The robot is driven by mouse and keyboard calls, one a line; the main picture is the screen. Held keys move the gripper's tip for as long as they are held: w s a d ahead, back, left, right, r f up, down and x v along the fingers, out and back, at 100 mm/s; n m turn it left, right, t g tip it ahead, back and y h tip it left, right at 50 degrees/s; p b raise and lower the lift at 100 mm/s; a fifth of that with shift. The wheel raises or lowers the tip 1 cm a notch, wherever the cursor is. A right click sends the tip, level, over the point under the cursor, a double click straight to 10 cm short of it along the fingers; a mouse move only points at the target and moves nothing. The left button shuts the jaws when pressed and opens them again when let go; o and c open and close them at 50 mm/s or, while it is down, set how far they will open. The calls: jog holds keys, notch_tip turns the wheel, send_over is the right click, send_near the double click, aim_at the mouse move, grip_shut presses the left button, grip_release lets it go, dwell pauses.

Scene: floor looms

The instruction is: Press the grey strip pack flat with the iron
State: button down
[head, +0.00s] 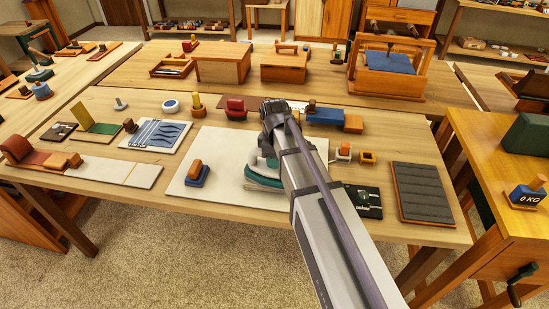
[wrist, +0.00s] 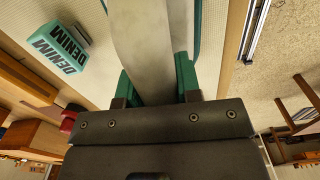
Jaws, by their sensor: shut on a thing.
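The iron (head: 262,182), with a pale upper part and a teal base, rests on or just above a large white board (head: 225,143) in the head view; my arm hides much of it. In the wrist view my gripper (wrist: 157,82) is shut on the iron's pale grey body (wrist: 145,35), with a teal finger pad on each side. A dark grey ridged panel (head: 425,192) in an orange frame lies right of the board. It may be the grey strip pack; I cannot tell for certain. The iron's underside is hidden.
An orange and blue block (head: 197,173) stands on the board, left of the iron. A teal block marked DENIM (wrist: 60,48) shows in the wrist view. A black card (head: 363,201) lies between iron and ridged panel. A patterned blue sheet (head: 157,135) lies left.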

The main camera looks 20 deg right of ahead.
notch_tip(320, 180, up, 7)
jog(key=p, duration=0.7)
dwell(0.6)
